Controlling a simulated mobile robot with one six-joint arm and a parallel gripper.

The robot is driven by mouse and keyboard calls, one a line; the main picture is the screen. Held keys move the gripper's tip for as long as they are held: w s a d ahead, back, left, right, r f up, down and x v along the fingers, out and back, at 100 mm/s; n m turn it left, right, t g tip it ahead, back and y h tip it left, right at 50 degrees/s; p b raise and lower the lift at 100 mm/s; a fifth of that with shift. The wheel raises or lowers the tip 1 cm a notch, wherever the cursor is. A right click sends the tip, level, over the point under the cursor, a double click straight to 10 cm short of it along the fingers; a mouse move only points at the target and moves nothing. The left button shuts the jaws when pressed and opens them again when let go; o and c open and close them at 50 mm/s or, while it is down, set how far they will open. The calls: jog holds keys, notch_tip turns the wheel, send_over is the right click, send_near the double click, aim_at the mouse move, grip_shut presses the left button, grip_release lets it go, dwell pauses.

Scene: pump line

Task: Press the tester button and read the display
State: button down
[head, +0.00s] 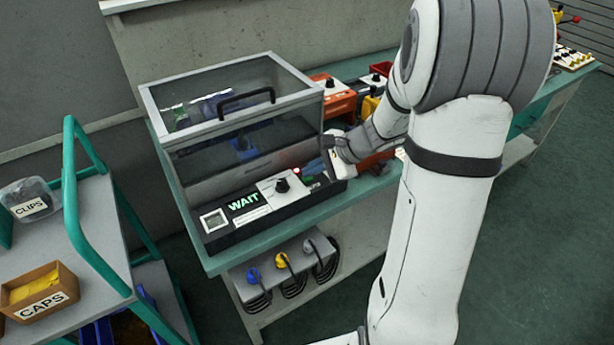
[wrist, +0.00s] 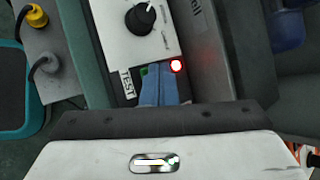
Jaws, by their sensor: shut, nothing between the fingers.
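The tester (head: 250,185) stands on the bench, its clear lid closed. Its display (head: 243,201) reads WAIT in green letters. A red lamp (wrist: 177,65) is lit on the front panel; it also glows in the head view (head: 297,171). A TEST label (wrist: 127,83) lies beside my gripper's fingertips. My gripper (wrist: 160,72) is shut and empty, its blue fingers over the panel between the label and the red lamp. A bit of green (wrist: 145,72) shows at the fingertips; most of the button area is hidden, and I cannot tell whether they touch it.
A black knob (wrist: 140,18) on a white plate sits close to the fingertips. A cart with a CLIPS tub (head: 30,200) and CAPS box (head: 40,291) stands at left. Plugs with cables (head: 283,259) hang below the bench front. Orange units (head: 335,95) stand behind my arm.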

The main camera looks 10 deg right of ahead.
aim_at(312, 178)
jog(key=shift+r+p, duration=0.6)
jog(key=shift+r, duration=0.25)
jog(key=shift+r+p, duration=1.85)
jog(key=shift+r, duration=0.7)
